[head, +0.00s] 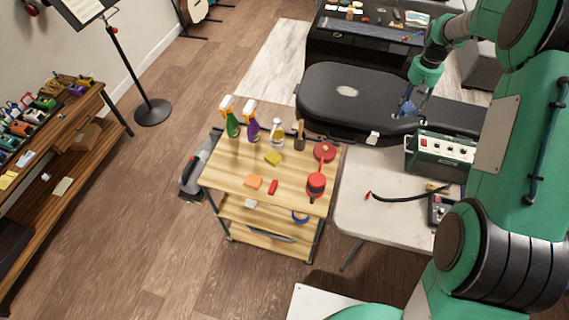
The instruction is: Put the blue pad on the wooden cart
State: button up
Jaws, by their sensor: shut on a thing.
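The wooden cart (226,173) stands in the middle of the head view, its top shelf crowded with small items. My gripper (408,108) is to the right of the cart and above it in the picture, in front of the black guitar case. It is shut on a small blue thing (407,106), which looks like the blue pad. The fingers partly hide it, and its outline is too small to make out well. It is apart from the cart.
The cart top holds a green spray bottle (231,122), purple spray bottle (251,127), clear bottle (277,133), yellow sponge (273,158), orange pad (253,182) and red items. A white table (375,215) with a green amplifier (440,155) stands right. Bare cart-top wood shows at left.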

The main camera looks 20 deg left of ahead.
jog(key=s+a+n+p, duration=0.1)
jog(key=s+a+n, duration=0.1)
jog(key=s+a, duration=0.6)
jog(key=s+a+n, duration=0.2)
jog(key=s+a, duration=0.1)
jog(key=a, duration=0.9)
jog(key=s+a+n+p, duration=0.1)
jog(key=s+a, duration=0.5)
jog(key=a, duration=0.4)
jog(key=s+a+n, duration=0.2)
jog(key=s+a, duration=0.3)
jog(key=s, duration=0.4)
jog(key=s+a+f+n+p, duration=0.1)
jog(key=s+a+n, duration=0.1)
jog(key=s+a, duration=0.55)
jog(key=s+a+n, duration=0.2)
jog(key=s+a, duration=0.2)
jog(key=s, duration=0.7)
notch_tip(320, 180, down, 15)
jog(key=shift+d+r, duration=0.15)
jog(key=shift+r, duration=0.05)
jog(key=b, duration=0.2)
send_over(233, 178)
jog(key=shift+d+f, duration=0.1)
jog(key=shift+f, duration=0.6)
